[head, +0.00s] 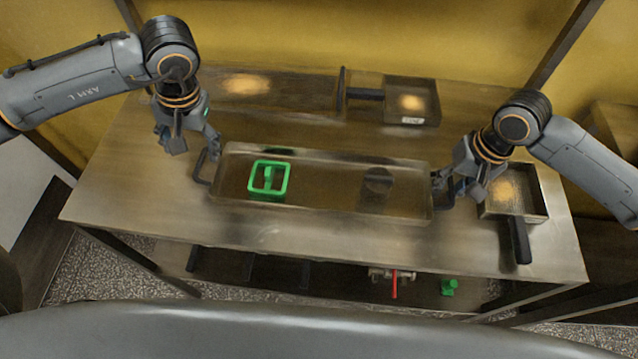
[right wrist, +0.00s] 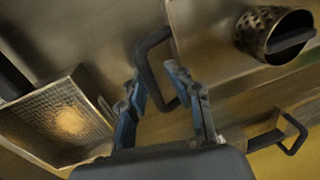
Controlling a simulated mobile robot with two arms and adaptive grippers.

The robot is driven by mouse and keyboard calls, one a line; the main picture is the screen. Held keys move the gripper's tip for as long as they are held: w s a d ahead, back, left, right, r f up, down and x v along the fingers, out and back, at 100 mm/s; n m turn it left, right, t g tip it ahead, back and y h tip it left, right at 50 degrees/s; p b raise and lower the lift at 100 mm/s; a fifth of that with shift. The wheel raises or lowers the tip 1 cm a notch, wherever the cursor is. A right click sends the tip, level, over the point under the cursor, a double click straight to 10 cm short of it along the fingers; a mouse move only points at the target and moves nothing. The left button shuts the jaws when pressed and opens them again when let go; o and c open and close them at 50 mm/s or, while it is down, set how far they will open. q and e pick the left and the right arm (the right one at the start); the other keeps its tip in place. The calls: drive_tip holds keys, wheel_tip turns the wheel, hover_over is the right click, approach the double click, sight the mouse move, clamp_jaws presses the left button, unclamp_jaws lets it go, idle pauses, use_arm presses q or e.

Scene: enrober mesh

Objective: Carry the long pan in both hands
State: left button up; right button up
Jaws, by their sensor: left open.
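The long metal pan (head: 325,212) lies on the steel table in the head view, with a dark loop handle at each end. A green square frame (head: 284,181) and a dark round perforated cup (head: 378,181) are in it; the cup also shows in the right wrist view (right wrist: 255,22). My left gripper (head: 193,150) is open, just above and beside the left handle (head: 201,167). My right gripper (right wrist: 157,76) is at the right handle (right wrist: 143,58). Its fingers are apart on either side of the handle bar, with gaps visible. Contact is unclear.
A square pan with a dark handle (head: 545,205) sits at the table's right end, near my right gripper. Another handled pan (head: 433,110) stands at the back. A red-handled valve (head: 394,285) and a green piece (head: 449,287) are below. The table's front strip is mostly clear.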

drive_tip(key=shift+o, duration=0.3)
drive_tip(key=o, duration=0.7)
drive_tip(key=shift+o, duration=0.2)
wheel_tip(320, 180, up, 12)
drive_tip(key=d, duration=0.2)
drive_tip(key=shift+s+f, duration=0.1)
drive_tip(key=shift+f, duration=0.1)
